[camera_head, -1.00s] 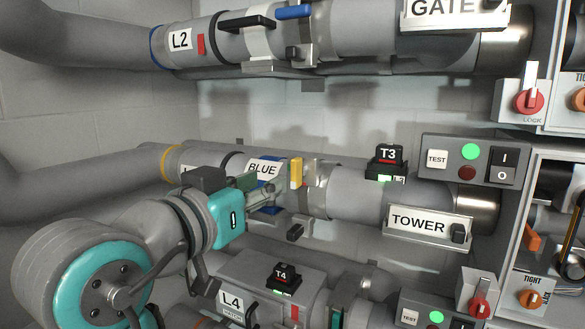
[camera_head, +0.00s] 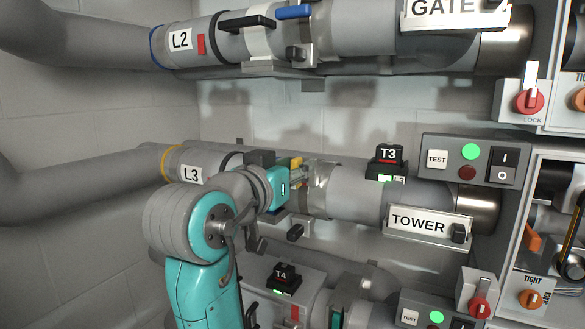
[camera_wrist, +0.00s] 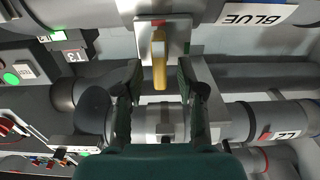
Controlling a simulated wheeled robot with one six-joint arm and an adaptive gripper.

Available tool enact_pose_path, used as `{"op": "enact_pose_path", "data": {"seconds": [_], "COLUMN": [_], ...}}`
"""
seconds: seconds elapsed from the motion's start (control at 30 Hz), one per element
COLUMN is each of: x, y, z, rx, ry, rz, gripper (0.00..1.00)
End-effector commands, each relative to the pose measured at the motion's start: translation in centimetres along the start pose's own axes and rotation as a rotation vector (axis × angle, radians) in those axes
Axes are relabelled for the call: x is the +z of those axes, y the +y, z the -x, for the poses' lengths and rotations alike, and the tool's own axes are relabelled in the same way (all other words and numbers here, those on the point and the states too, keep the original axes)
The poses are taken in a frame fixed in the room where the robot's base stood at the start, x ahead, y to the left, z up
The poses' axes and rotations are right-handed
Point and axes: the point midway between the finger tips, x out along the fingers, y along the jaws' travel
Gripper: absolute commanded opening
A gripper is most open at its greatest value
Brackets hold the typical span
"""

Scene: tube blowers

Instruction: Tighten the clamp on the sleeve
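The clamp's yellow lever (camera_head: 297,163) stands on the middle tube, between the L3 label (camera_head: 193,175) and the TOWER plate (camera_head: 418,223). My gripper (camera_head: 302,178) is at this lever. In the wrist view the lever (camera_wrist: 159,62) points down from a plate on the tube, between my two fingertips. My gripper (camera_wrist: 160,76) is open there, with a gap on both sides of the lever. The BLUE label (camera_wrist: 253,14) shows at the upper right of the wrist view. My arm hides the BLUE label and much of the sleeve in the head view.
An upper tube with a blue lever (camera_head: 293,12) runs above. The T3 box (camera_head: 388,160) sits on the middle tube to the right, near a switch panel (camera_head: 468,160). The T4 box (camera_head: 284,278) and a lower tube lie below.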

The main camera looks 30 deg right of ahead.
Motion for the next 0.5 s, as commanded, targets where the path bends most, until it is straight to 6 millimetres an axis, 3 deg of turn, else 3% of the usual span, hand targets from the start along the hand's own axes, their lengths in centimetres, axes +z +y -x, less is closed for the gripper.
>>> {"op": "enact_pose_path", "data": {"seconds": [0.07, 0.2, 0.5], "x": [0.0, 0.0, 0.0], "y": [-0.01, -0.01, 0.0], "z": [0.02, 0.03, 0.03], "rx": [0.0, 0.0, 0.0], "ry": [0.0, 0.0, 0.0], "rz": [0.0, 0.0, -0.009], "gripper": [0.34, 0.0, 0.0]}}
